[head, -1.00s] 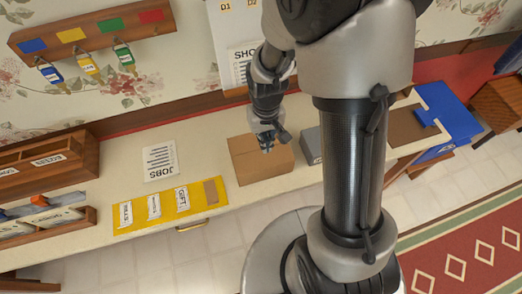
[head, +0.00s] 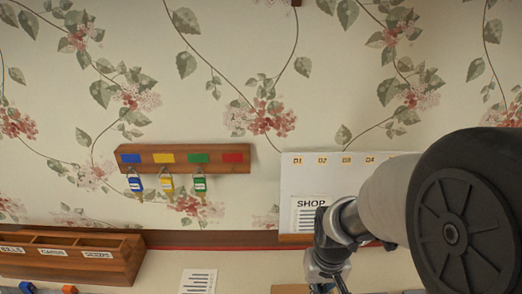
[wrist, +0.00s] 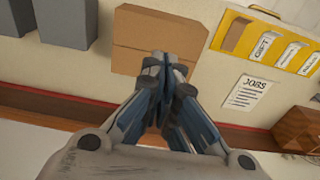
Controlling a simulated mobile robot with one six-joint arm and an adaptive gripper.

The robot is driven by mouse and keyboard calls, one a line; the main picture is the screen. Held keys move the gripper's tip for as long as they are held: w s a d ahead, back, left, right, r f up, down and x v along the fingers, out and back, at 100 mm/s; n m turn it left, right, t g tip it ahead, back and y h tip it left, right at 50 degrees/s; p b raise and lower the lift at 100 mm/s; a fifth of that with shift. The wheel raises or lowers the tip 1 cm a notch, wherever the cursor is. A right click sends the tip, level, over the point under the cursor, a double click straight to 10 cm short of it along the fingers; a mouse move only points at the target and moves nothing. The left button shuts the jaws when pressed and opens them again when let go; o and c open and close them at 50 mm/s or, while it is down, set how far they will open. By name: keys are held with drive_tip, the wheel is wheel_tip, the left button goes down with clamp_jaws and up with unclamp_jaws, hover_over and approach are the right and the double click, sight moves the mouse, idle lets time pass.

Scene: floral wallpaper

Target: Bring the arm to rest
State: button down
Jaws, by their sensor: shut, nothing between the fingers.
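My gripper (wrist: 168,68) is shut and empty in the wrist view, its fingertips together. In that view the fingertips overlap the near edge of a brown cardboard box (wrist: 160,32) on the counter; I cannot tell whether they touch it. In the head view my arm reaches in from the right, and the gripper (head: 328,286) is at the bottom edge, partly cut off, below the SHOP sheet (head: 309,216).
A key rack (head: 185,157) with blue, yellow and green tagged keys hangs on the wall. A wooden sorter (head: 75,256) stands at lower left. The JOBS sheet (wrist: 246,95), yellow pocket strip (wrist: 270,40) and grey boxes (wrist: 67,22) are on the counter.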

drive_tip(key=s+r+t+b, duration=0.3)
drive_tip(key=s+r, duration=1)
drive_tip(key=s, duration=0.1)
drive_tip(key=shift+r+t, duration=0.15)
drive_tip(key=shift+t, duration=0.25)
drive_tip(key=shift+s, duration=0.1)
